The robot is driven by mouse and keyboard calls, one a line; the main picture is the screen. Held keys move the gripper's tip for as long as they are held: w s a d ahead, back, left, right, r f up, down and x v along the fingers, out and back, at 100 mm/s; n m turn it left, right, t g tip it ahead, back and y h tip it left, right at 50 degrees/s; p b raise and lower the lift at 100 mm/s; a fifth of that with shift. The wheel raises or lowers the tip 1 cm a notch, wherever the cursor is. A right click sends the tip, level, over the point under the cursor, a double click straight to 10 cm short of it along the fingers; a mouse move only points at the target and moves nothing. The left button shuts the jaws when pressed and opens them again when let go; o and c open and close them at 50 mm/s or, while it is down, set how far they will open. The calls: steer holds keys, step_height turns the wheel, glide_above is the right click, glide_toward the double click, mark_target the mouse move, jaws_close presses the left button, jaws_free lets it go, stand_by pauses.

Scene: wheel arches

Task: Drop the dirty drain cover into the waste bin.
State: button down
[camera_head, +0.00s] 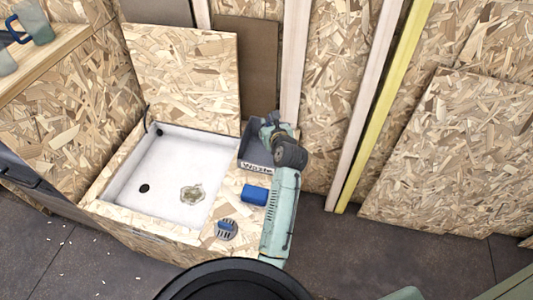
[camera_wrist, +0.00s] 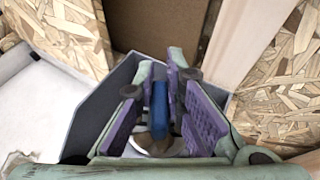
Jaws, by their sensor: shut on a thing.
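The dirty drain cover (camera_wrist: 160,147) shows in the wrist view as a pale, brown-stained round piece with a blue upright handle (camera_wrist: 159,105). My gripper (camera_wrist: 162,90) is shut on the handle, with purple pads on either side. The gripper and cover are over or within the mouth of the grey waste bin (camera_wrist: 88,110); I cannot tell how deep. In the head view the labelled bin (camera_head: 256,167) stands at the right back of the wooden unit, with my gripper (camera_head: 268,130) over it. My wrist hides much of the bin and the cover there.
A white shower tray (camera_head: 160,165) with a dark drain hole (camera_head: 144,188) and a brownish stain (camera_head: 192,194) lies left of the bin. A blue block (camera_head: 255,194) and another drain cover with a blue handle (camera_head: 226,229) lie on the ledge. Wooden boards stand behind.

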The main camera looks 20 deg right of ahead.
steer(key=shift+f, duration=0.15)
steer(key=c, duration=1.6)
jaws_free()
steer(key=v, duration=1.2)
steer(key=shift+f, duration=0.1)
